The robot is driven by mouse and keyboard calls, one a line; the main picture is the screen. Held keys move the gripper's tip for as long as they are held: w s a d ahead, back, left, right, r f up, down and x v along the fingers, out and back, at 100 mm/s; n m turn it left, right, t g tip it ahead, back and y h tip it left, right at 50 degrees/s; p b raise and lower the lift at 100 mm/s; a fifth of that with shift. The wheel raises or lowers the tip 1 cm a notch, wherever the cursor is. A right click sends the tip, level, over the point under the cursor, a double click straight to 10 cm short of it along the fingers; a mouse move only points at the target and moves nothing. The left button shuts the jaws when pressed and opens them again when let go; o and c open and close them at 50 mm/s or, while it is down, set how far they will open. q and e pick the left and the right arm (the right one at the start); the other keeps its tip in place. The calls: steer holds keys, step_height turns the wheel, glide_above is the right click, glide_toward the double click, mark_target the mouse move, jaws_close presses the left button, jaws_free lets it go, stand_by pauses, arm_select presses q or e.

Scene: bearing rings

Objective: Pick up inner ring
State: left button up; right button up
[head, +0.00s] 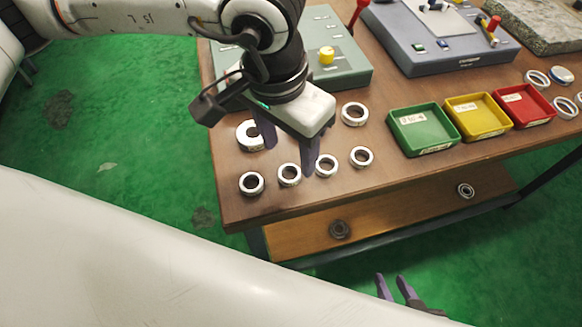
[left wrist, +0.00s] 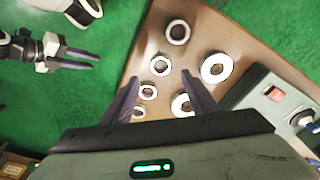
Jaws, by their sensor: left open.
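A row of small white rings, likely the inner rings, lies along the near left edge of the table: a leftmost one (head: 251,192), a second (head: 288,183), a third (head: 326,173) and a right one (head: 361,164). Larger rings lie behind them, at left (head: 244,142) and at right (head: 354,122). My left gripper (head: 290,158) is open and empty above the row, fingers pointing down. In the left wrist view, a small ring (left wrist: 151,68) shows between the fingertips (left wrist: 159,70). My right gripper (head: 394,278) is open and empty, low in front of the table.
Green (head: 393,118), yellow (head: 450,106) and red (head: 498,94) trays stand right of the rings. Grey-green (head: 355,77) and blue-grey (head: 400,60) devices stand behind. More rings (head: 538,82) lie at far right. A lower shelf (head: 300,240) holds dark bearings (head: 340,237).

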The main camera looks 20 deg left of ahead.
mark_target(290, 177)
arm_select(q)
steer(key=shift+w+a+f+p, duration=0.1)
steer(key=shift+f+p, duration=0.05)
steer(key=shift+f, duration=1.4)
steer(key=shift+w+f+p, duration=0.1)
steer(key=shift+f+p, duration=0.05)
steer(key=shift+f, duration=1.4)
steer(key=c, duration=1.1)
